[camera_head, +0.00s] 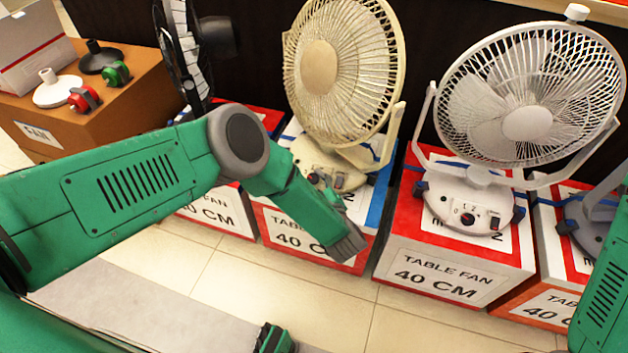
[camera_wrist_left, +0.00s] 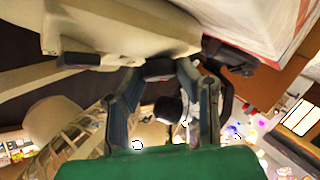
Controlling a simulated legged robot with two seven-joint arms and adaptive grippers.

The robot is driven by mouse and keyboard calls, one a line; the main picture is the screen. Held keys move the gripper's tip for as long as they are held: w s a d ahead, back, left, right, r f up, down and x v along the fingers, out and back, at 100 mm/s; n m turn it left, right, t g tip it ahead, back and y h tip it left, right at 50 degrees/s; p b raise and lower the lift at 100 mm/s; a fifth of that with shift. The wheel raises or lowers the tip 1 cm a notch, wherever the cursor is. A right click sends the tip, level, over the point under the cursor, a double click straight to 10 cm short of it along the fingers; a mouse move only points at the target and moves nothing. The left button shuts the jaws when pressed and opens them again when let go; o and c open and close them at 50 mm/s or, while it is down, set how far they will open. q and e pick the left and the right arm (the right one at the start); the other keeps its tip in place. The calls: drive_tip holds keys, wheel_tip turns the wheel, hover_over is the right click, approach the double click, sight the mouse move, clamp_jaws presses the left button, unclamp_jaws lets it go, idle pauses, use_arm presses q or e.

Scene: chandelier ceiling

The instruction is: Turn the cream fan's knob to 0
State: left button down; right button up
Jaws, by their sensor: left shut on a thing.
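The cream fan (camera_head: 345,70) stands on a red, white and blue table fan box, its base (camera_head: 335,170) toward me. My left gripper (camera_head: 328,186) is at the front of that base, largely hidden behind my own green arm in the head view. In the left wrist view the two fingers of my left gripper (camera_wrist_left: 158,74) close in on a dark knob (camera_wrist_left: 158,67) at the edge of the cream base (camera_wrist_left: 120,35). The gripper is shut on the knob. The knob's pointer and the dial numbers cannot be read. My right gripper cannot be made out.
A white fan (camera_head: 525,122) stands on its own box (camera_head: 455,280) to the right. A black fan (camera_head: 183,45) is to the left. A brown box (camera_head: 110,105) with small fan parts is at far left.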

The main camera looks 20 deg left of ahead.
use_arm(q)
drive_tip(key=shift+s+f, duration=0.1)
idle(0.3)
drive_tip(key=c, duration=1.2)
unclamp_jaws()
drive_tip(key=v, duration=1.2)
drive_tip(key=shift+d, duration=0.15)
